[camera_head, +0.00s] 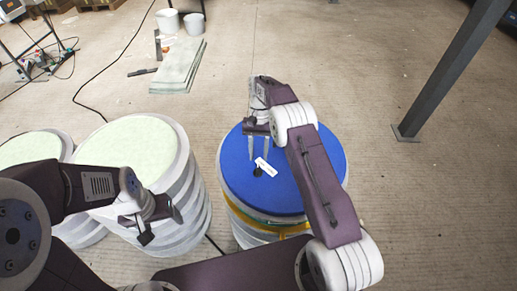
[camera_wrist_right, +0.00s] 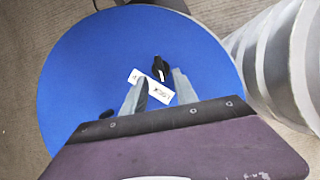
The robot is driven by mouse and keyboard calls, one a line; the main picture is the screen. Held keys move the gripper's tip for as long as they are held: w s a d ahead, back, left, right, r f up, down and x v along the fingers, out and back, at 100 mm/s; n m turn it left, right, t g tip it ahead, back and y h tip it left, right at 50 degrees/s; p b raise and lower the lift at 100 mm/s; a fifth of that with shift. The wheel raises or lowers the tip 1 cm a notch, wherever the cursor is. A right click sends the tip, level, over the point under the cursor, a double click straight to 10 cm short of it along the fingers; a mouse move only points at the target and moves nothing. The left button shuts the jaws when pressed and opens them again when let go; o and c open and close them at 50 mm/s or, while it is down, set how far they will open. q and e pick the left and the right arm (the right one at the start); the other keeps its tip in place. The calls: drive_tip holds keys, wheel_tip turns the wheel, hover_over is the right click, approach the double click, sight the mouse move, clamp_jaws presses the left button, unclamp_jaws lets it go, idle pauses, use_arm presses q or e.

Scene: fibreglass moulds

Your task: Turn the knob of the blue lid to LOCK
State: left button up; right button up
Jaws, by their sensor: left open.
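The blue lid (camera_head: 310,165) lies flat on top of a round, pale stacked mould. It fills much of the right wrist view (camera_wrist_right: 75,75). Its small black knob (camera_head: 258,172) is also visible in the wrist view (camera_wrist_right: 160,68), beside a white label (camera_wrist_right: 153,88) whose lettering is too small to read surely. My right gripper (camera_head: 259,158) hangs over the lid, pointing down, with its two fingers apart and the knob close to their tips. I cannot tell whether they touch it. My left gripper (camera_head: 160,222) is open and empty, in front of the pale green-topped mould.
Pale green-topped round moulds (camera_head: 135,155) stand left of the blue-lidded one. Behind lie a stack of sheets (camera_head: 180,68) and white buckets (camera_head: 168,20). A dark steel post (camera_head: 450,75) stands at the right. A black cable crosses the floor. Floor right of the lid is clear.

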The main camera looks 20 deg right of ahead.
drive_tip(key=shift+v, duration=1.8)
drive_tip(key=s+r+t, duration=0.1)
drive_tip(key=s+r, duration=0.2)
drive_tip(key=r, duration=0.4)
drive_tip(key=s+r+t, duration=0.1)
drive_tip(key=s+r, duration=0.2)
drive_tip(key=r, duration=0.4)
drive_tip(key=s+d+f+n+t, duration=0.1)
drive_tip(key=s+f, duration=0.4)
drive_tip(key=s, duration=0.3)
drive_tip(key=s+d+f+n+t+h, duration=0.1)
drive_tip(key=s+d+f+n+t, duration=0.1)
drive_tip(key=s+f, duration=0.4)
drive_tip(key=shift+s, duration=0.9)
